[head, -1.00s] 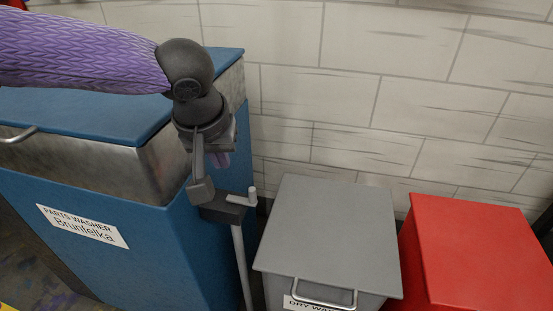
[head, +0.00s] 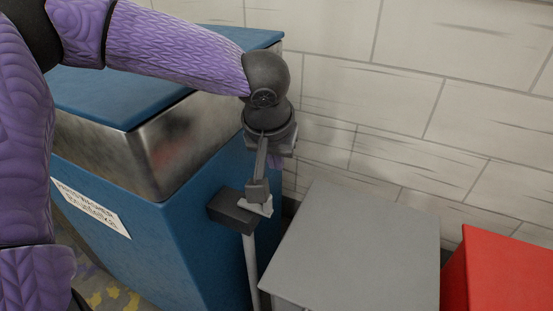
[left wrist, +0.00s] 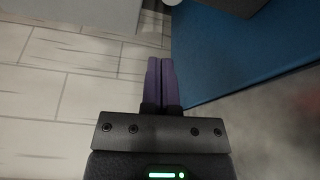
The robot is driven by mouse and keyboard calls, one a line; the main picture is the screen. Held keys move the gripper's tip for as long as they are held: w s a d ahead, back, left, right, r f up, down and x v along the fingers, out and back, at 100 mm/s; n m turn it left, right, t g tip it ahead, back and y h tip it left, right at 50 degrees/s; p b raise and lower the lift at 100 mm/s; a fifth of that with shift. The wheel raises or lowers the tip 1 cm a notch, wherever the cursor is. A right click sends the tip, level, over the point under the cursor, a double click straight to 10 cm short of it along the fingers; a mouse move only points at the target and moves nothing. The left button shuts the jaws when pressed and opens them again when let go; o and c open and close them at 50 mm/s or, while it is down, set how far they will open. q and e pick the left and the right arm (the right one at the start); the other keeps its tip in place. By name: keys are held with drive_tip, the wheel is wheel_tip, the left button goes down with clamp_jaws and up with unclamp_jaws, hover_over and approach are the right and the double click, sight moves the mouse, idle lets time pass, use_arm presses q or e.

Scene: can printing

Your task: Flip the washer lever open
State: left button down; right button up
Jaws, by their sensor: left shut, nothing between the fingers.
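The blue parts washer (head: 185,235) stands at left in the head view, its blue lid (head: 125,90) lying flat over a metal band. A dark lever box (head: 233,212) is on its right side above a grey pipe, with a light grey lever (head: 258,208) at its right, partly hidden by my wrist. My left gripper (head: 277,161) is above and behind the lever, mostly hidden by the wrist. In the left wrist view its purple fingers (left wrist: 162,62) are together and empty. The dark box (left wrist: 230,4) and a pale round lever end (left wrist: 172,2) show at the top edge, apart from the fingertips. My right gripper is out of view.
A grey lidded bin (head: 355,245) stands close right of the lever and pipe. A red bin (head: 500,270) is further right. A pale block wall (head: 420,110) closes off the back. The gap between washer and grey bin is narrow.

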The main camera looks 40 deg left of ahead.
use_arm(q)
drive_tip(key=s+f+b, duration=0.1)
drive_tip(key=s+d+f+b, duration=0.1)
drive_tip(key=f, duration=0.1)
drive_tip(key=shift+s+f+b, duration=0.3)
drive_tip(key=shift+b, duration=0.1)
